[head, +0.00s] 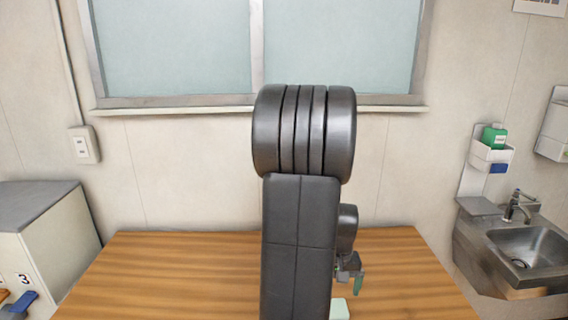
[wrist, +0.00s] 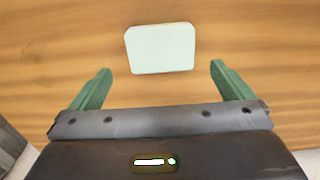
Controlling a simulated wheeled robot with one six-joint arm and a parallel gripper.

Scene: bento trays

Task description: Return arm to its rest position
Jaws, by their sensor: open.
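In the wrist view my gripper (wrist: 160,80) is open, its two green fingers spread wide with nothing between them. A pale whitish-green block or slab (wrist: 160,48) lies on the wooden table beyond the fingertips, apart from them. In the head view my arm stands tall in the middle and hides much of the table. My gripper (head: 352,280) shows partly at the arm's right side, above the table. A small part of the pale block (head: 340,309) shows below it, at the bottom edge of the picture.
The wooden table (head: 400,290) is bare to the left and right of my arm. A grey-topped cabinet (head: 45,235) stands at the left. A metal sink (head: 525,255) is at the right. A wall with a window (head: 180,50) is behind the table.

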